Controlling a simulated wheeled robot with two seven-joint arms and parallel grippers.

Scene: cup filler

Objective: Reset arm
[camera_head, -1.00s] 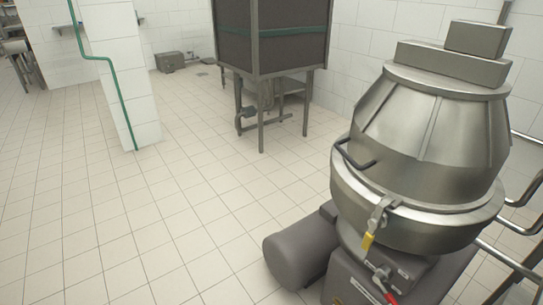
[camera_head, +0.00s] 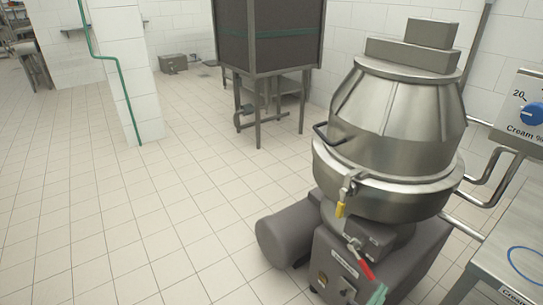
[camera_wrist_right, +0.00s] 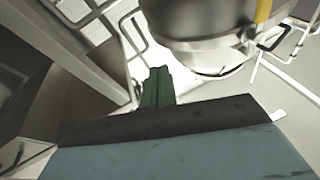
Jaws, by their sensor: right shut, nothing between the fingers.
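My right gripper (camera_head: 378,294) shows only as a small teal tip at the bottom edge of the head view, just below the machine's red-handled lever. In the right wrist view its dark green fingers (camera_wrist_right: 157,82) are together, with nothing between them. The teal body of the gripper fills the bottom of that view. My left gripper is in neither view.
A steel machine (camera_head: 390,130) with a grey motor (camera_head: 288,232) stands right of centre; its red lever (camera_head: 362,264) is close to my right gripper. A steel table (camera_head: 510,235) and a cream dial panel (camera_head: 528,112) are at right. Tiled floor (camera_head: 110,215) is free at left.

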